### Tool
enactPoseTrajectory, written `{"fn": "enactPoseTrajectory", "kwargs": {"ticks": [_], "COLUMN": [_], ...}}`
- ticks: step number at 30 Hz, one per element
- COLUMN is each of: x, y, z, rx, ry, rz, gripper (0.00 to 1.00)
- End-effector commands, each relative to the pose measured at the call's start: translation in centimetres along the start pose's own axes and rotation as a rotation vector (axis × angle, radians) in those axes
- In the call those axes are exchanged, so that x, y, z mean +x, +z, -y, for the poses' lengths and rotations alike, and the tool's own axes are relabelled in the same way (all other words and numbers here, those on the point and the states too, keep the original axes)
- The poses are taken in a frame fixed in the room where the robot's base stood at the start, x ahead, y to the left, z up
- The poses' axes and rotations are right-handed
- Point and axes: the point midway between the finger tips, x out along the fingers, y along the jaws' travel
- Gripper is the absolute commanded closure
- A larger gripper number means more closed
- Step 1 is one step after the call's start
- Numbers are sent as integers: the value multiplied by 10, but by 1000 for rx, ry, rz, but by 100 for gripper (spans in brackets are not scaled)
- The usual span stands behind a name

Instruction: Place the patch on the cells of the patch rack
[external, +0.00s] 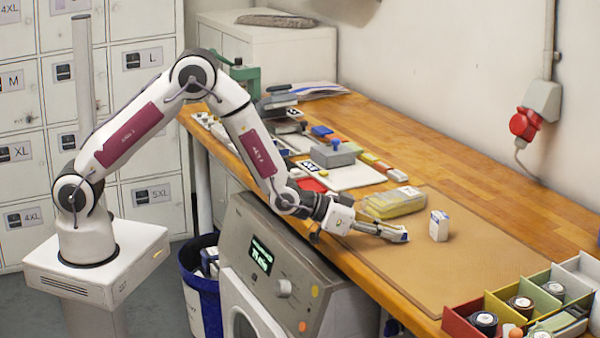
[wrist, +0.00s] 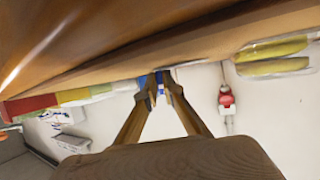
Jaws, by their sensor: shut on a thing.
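My gripper (external: 398,236) is low over the brown mat, its fingers nearly level. It is shut on a small blue-and-white piece, likely the patch (wrist: 161,84), between the fingertips (wrist: 160,88) in the wrist view. Most of the piece is hidden by the fingers, so its face cannot be read. A rack with coloured cells (external: 462,310), red, yellow, green and white, stands at the front right, apart from my gripper; I cannot tell for certain that it is the patch rack. Dark round rolls sit in several of its cells.
A small white carton (external: 439,226) stands just right of my gripper. A yellow packet (external: 394,203) lies behind it. A grey block (external: 333,155) and several small coloured pieces lie farther back. The brown mat (external: 470,260) is clear between the carton and the rack.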

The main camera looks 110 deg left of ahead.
Motion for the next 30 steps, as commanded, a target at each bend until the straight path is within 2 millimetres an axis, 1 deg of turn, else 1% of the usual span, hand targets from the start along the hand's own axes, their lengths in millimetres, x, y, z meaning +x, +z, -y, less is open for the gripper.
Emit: {"fn": "enactPoseTrajectory", "kwargs": {"ticks": [7, 9, 10, 25, 30], "x": [1, 1, 1, 0, -9], "y": [2, 2, 2, -1, -1], "z": [0, 0, 0, 0, 0], "rx": [0, 0, 0, 0, 0], "ry": [0, 0, 0, 0, 0], "rz": [0, -1, -1, -1, -1], "gripper": [100, 79, 76, 76, 76]}}
